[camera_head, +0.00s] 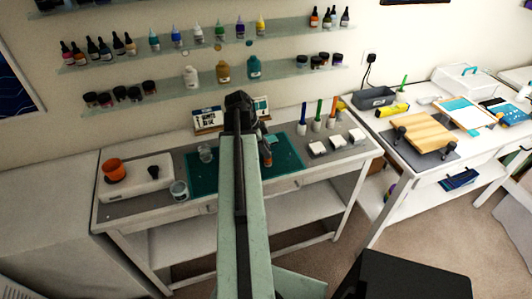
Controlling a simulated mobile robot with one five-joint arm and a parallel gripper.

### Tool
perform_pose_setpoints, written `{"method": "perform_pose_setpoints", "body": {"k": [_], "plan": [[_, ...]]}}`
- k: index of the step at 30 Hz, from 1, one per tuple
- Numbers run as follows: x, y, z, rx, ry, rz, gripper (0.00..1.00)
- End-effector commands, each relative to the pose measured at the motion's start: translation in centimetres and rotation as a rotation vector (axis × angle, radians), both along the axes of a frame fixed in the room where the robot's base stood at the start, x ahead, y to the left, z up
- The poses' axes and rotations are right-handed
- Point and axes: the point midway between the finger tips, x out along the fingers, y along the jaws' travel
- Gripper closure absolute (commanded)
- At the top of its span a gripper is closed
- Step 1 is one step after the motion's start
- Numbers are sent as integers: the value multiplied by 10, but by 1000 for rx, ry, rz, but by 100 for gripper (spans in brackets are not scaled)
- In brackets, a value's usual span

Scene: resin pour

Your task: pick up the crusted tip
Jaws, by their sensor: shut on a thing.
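My arm reaches over the white workbench, and its dark end stands above the green mat (290,150). My gripper (264,136) is near the right side of the arm's end, small and partly hidden. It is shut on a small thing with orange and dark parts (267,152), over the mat. I cannot tell for sure whether this is the crusted tip, as it is too small to make out.
Clear cups (205,153) and (179,190) stand left of my arm. An orange cup (114,170) stands on a white box at the bench's left. White blocks (318,148) and upright colored tools (317,124) are at right. Shelves of bottles (190,76) hang behind.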

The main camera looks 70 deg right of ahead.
Motion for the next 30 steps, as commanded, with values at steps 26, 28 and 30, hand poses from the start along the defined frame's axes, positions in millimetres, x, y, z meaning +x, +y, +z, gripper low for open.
{"method": "perform_pose_setpoints", "body": {"k": [26, 28, 30], "plan": [[1, 0, 104, 1, 0, 2, 100], [1, 0, 109, 1, 0, 2, 100], [1, 0, 115, 1, 0, 2, 100]]}}
